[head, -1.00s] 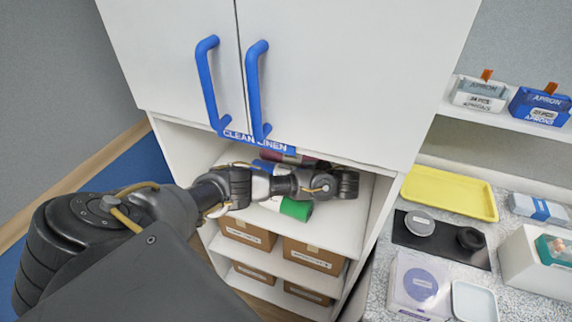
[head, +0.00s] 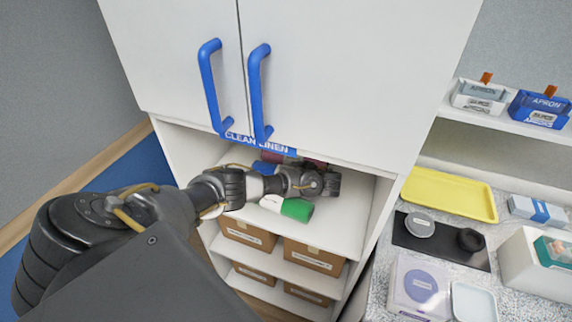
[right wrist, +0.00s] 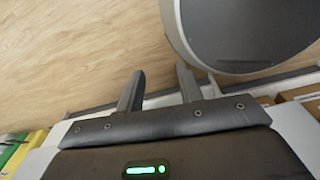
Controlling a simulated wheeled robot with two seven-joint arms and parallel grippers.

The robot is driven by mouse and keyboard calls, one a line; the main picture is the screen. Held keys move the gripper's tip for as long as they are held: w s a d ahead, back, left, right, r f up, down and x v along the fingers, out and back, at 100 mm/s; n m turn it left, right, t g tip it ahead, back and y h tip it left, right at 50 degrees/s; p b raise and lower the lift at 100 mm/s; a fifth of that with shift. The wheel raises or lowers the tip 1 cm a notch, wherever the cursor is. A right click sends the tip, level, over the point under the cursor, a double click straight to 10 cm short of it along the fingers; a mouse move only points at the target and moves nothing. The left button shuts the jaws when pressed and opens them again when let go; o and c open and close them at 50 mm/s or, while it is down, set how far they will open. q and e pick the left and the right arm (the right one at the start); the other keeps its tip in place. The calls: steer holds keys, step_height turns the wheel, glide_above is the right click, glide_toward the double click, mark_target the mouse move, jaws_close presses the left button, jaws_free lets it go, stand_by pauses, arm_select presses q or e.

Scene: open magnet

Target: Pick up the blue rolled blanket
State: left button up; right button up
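The blue rolled blanket (head: 264,167) lies on the open shelf below the cabinet doors. Only a small blue part of it shows above my left arm; the rest is hidden. My left arm crosses the front of the shelf opening in the head view. Its end, with the left gripper (head: 329,185), is in front of the shelf, right of the visible blue part. I cannot make out its fingers. My right gripper (right wrist: 160,76) shows only in the right wrist view, with its fingers apart and nothing between them, over wood-coloured floor.
A green and white roll (head: 297,208) lies at the shelf front; a dark red roll (head: 292,157) lies behind. Cardboard boxes (head: 313,257) fill the lower shelves. Doors with blue handles (head: 258,95) overhang the opening. A counter with a yellow tray (head: 450,193) stands at right.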

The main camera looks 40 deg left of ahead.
arm_select(q)
steer(key=c, duration=1.1)
steer(key=shift+o, duration=0.2)
steer(key=shift+r, duration=0.1)
